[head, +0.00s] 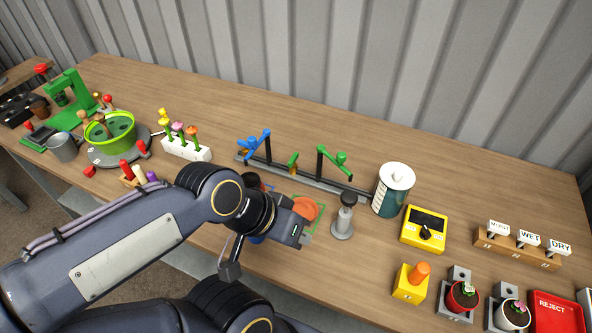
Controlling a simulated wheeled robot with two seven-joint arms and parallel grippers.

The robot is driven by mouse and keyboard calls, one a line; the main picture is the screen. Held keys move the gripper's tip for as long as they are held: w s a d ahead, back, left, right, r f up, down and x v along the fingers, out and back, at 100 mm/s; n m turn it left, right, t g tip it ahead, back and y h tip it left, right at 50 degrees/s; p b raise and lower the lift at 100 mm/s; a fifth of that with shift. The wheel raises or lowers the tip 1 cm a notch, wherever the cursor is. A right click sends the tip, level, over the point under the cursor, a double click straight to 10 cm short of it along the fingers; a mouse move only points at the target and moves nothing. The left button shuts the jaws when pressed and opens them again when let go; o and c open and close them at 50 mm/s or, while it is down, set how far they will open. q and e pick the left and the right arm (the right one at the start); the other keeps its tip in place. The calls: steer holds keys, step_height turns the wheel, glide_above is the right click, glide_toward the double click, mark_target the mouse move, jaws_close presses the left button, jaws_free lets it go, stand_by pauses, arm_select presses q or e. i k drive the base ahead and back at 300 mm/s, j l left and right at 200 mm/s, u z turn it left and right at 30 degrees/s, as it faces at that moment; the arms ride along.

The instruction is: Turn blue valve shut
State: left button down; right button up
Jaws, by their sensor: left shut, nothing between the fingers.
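The blue valve (253,146) stands on the left end of a grey rail near the middle of the table, its blue lever raised and slanting. A green valve (333,158) stands farther right on the same rail. My left arm reaches in from the lower left, and its wrist is in front of the rail. My right gripper is not in view.
Close to my wrist are an orange disc (306,208) and a grey post with a black knob (344,216). A white-and-teal canister (393,188) stands right of the rail. A white flower block (186,149) and green pot (110,133) are to the left. The table behind the rail is clear.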

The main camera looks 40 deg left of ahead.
mark_target(240, 142)
steer(key=k+j+u, duration=0.1)
steer(key=j+u, duration=0.3)
steer(key=j, duration=0.15)
steer(key=j+u, duration=0.35)
steer(key=j, duration=0.2)
steer(key=i+j+u, duration=0.1)
steer(key=j+u, duration=0.3)
steer(key=j, duration=0.15)
steer(key=i+j+u, duration=0.1)
steer(key=j+u, duration=0.3)
steer(key=j, duration=0.15)
